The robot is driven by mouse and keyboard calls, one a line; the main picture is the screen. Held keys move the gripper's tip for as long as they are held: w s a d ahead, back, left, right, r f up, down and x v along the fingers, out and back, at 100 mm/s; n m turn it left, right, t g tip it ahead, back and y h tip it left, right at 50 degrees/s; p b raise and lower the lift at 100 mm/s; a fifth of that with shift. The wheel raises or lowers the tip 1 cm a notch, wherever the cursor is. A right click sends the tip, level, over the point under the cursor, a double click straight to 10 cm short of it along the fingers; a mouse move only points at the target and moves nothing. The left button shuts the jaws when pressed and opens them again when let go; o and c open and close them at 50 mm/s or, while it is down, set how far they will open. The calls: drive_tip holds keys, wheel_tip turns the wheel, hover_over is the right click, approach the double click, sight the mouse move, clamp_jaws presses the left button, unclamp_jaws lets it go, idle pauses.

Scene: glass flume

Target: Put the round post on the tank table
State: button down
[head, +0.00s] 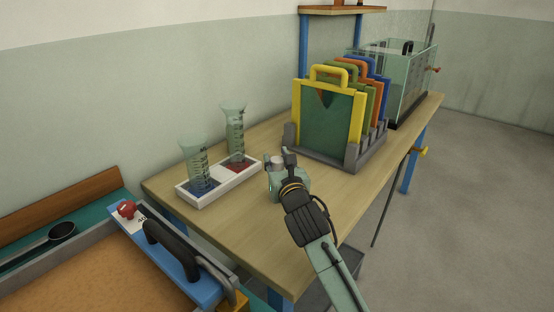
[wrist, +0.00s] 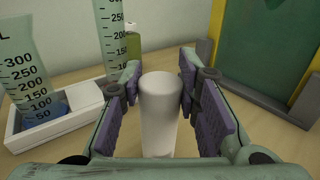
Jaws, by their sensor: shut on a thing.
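The round post (wrist: 160,112) is a plain white cylinder, upright between the finger pads in the wrist view. My gripper (wrist: 160,85) is shut on it, with one purple pad on each side. In the head view my gripper (head: 276,172) is over the front part of the wooden tank table (head: 345,200), and the pale top of the post (head: 278,160) shows between the fingers. The post's lower end is hidden, so I cannot tell whether it touches the tabletop. A glass tank (head: 410,75) stands at the table's far end.
A white tray (head: 222,184) with two measuring cylinders (head: 197,165) is left of my gripper. A grey rack (head: 318,158) of coloured handled panels (head: 325,115) stands behind and right. A blue-edged box (head: 185,262) is at lower left. Bare tabletop lies around my gripper.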

drive_tip(key=shift+f+b, duration=0.15)
drive_tip(key=shift+b, duration=0.15)
drive_tip(key=c, duration=1.2)
unclamp_jaws()
drive_tip(key=shift+r+p, duration=0.2)
drive_tip(key=shift+p, duration=0.15)
drive_tip(key=b+v, duration=0.4)
drive_tip(key=v, duration=0.8)
drive_tip(key=shift+b, duration=0.4)
